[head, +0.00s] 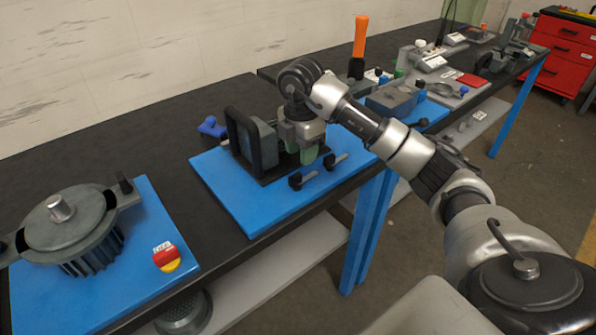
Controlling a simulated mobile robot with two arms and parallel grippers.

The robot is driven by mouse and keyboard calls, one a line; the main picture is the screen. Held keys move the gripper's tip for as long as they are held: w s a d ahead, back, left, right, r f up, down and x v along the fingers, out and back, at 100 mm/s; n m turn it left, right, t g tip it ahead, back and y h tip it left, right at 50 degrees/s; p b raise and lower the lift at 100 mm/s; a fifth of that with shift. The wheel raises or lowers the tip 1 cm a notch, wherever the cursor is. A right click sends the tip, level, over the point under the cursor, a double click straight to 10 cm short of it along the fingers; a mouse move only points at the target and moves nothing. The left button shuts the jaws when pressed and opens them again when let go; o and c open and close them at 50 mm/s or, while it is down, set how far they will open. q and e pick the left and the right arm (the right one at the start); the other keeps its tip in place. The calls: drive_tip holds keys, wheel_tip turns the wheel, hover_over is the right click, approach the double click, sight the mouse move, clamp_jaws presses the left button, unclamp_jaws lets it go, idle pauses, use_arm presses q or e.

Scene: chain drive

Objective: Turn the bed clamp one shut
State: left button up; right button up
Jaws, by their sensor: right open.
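Two small clamps with black knobs and grey levers sit at the front edge of a dark machine bed (272,178) on a blue mat. One is the left clamp (303,179), the other the right clamp (336,161); I cannot tell which is bed clamp one. Both levers point toward the right and slightly up in the picture. My right gripper (300,152) points down over the bed, just behind the clamps. It is open and appears apart from both knobs. My wrist and gripper hide part of the machine. My left gripper is not in view.
A black frame handle (244,138) stands on the bed left of my gripper. A blue-handled part (212,127) is behind it. A finned motor housing (70,228) and a red-yellow button box (166,257) stand at the left. An orange-handled tool (360,38) rises behind my arm.

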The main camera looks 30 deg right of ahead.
sight(300, 173)
wheel_tip(300, 173, down, 4)
drive_tip(key=shift+w+r, duration=0.1)
drive_tip(key=shift+w, duration=0.05)
wheel_tip(300, 173, down, 3)
drive_tip(key=shift+f, duration=0.3)
drive_tip(key=shift+w, duration=0.1)
drive_tip(key=shift+c, duration=0.7)
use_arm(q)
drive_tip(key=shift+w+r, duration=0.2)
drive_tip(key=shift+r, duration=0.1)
use_arm(e)
clamp_jaws()
